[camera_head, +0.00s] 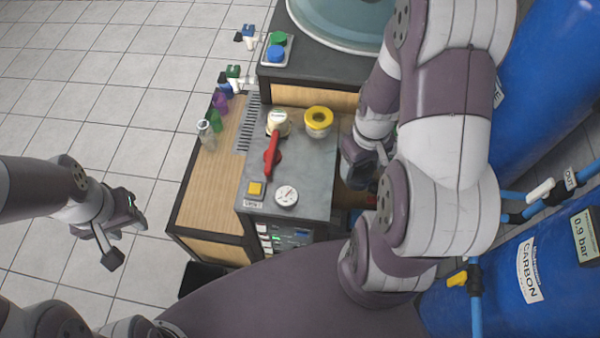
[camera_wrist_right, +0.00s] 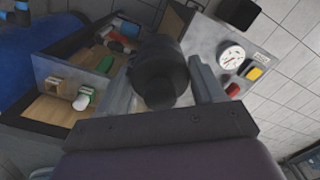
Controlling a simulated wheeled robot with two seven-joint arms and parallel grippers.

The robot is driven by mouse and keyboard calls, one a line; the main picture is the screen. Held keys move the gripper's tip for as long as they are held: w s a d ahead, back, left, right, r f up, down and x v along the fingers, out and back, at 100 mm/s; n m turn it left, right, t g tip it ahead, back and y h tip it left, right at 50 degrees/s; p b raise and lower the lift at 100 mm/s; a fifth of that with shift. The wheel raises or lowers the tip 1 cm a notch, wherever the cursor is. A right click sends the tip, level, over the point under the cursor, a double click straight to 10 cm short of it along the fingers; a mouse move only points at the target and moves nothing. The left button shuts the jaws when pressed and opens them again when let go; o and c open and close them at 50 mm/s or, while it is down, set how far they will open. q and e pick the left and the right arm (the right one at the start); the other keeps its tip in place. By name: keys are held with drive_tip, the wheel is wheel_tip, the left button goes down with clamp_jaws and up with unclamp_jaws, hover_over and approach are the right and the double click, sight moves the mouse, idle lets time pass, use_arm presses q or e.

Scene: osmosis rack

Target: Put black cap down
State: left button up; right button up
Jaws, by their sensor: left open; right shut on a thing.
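The black cap (camera_wrist_right: 160,68) shows in the right wrist view as a dark round body between the fingers of my right gripper (camera_wrist_right: 162,88), which is shut on it. In the head view my right gripper (camera_head: 364,168) hangs just right of the grey-topped cabinet, partly hidden by my own arm. I cannot make out the cap there. My left gripper (camera_head: 126,236) is open and empty over the tiled floor, left of the cabinet.
The grey panel (camera_head: 310,157) carries a red-handled valve (camera_head: 272,155), a yellow-ringed jar (camera_head: 318,121), a gauge (camera_head: 286,195) and a yellow button (camera_head: 256,189). An open compartmented drawer (camera_wrist_right: 45,100) lies beside the cabinet. Blue tanks (camera_head: 540,70) stand at right.

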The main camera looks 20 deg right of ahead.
drive_tip(key=w+a+f+p, duration=0.1)
drive_tip(key=w+f, duration=0.2)
drive_tip(key=w+a+f+p, duration=0.2)
drive_tip(key=w+f, duration=0.2)
drive_tip(key=w+a+f+p, duration=0.2)
drive_tip(key=w+f, duration=0.2)
drive_tip(key=shift+f+b, duration=0.3)
drive_tip(key=o, duration=1)
drive_tip(key=shift+r, duration=0.1)
